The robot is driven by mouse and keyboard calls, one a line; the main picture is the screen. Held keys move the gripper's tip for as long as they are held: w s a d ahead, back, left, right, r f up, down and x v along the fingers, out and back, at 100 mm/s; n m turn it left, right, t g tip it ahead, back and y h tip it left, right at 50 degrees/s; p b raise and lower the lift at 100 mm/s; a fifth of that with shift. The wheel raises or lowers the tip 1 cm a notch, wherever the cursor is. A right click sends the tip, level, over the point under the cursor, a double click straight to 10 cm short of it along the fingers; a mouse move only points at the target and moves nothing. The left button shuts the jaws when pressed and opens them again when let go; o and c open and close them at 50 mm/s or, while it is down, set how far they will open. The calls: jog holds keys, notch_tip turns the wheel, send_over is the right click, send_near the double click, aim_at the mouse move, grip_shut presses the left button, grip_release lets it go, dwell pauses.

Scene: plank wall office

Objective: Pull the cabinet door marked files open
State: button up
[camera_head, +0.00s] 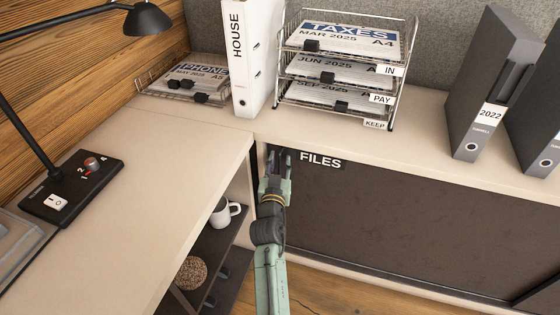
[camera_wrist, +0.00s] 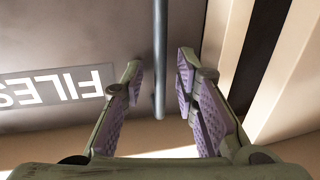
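The dark cabinet door (camera_head: 400,215) carries a FILES label (camera_head: 321,161) at its upper left and looks shut. In the wrist view the door (camera_wrist: 70,35) and the label (camera_wrist: 52,88) appear upside down. A slim grey upright bar handle (camera_wrist: 160,40) stands on the door beside the label. My gripper (camera_head: 276,165) is at the door's upper left, just under the worktop edge. In the wrist view my gripper (camera_wrist: 160,72) is open, with one finger on each side of the bar and gaps showing. In the head view the gripper mostly hides the handle.
The worktop (camera_head: 200,125) overhangs the door. An open shelf (camera_head: 220,265) with a white mug (camera_head: 225,213) and a round woven item (camera_head: 191,273) lies left of my arm. A paper rack (camera_head: 340,75) and grey binders (camera_head: 490,85) stand above. Floor (camera_head: 340,290) shows before the door.

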grip_shut()
dwell(0.7)
